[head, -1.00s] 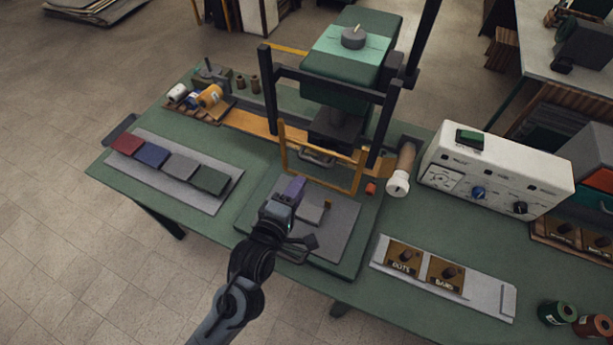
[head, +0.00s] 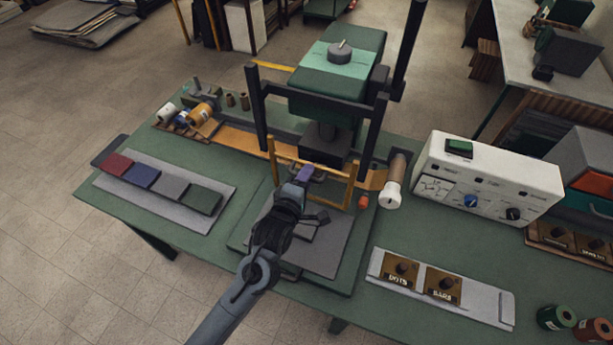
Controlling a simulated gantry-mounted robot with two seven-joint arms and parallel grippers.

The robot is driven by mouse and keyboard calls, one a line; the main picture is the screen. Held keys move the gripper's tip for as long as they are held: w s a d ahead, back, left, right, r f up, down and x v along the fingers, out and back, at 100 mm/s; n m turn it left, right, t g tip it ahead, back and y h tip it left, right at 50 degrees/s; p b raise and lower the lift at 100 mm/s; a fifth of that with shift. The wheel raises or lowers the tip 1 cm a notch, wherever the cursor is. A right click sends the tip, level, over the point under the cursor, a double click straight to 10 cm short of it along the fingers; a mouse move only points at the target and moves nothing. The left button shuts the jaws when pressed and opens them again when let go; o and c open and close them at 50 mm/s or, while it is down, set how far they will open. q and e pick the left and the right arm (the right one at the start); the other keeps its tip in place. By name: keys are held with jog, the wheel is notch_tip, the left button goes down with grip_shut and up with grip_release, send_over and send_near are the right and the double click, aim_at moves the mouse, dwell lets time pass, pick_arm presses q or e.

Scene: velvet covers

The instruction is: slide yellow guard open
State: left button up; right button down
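The yellow guard (head: 350,191) is an upright open frame across the front of the press (head: 338,70), under its dark head. A grey handle (head: 335,171) shows at the guard, partly hidden by my gripper. My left gripper (head: 305,174), with purple fingertips, reaches up to the guard from the front, close to the handle. I cannot tell whether it touches the handle or whether its fingers are open or shut. A grey plate (head: 325,255) lies on the press base below the arm, with a small grey block partly hidden. My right gripper is not in view.
Swatches on a pale tray (head: 103,184) lie to the left. A white control box (head: 490,180) stands to the right, with a white-ended roller (head: 393,190) beside the press. Two brown stamps on a tray (head: 480,298) lie at front right.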

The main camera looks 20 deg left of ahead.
pick_arm(q)
jog(key=shift+w, duration=0.15)
grip_shut()
notch_tip(320, 180, up, 17)
jog(key=p, duration=1.3)
jog(key=shift+p, duration=0.35)
grip_release()
jog(key=shift+f, duration=0.1)
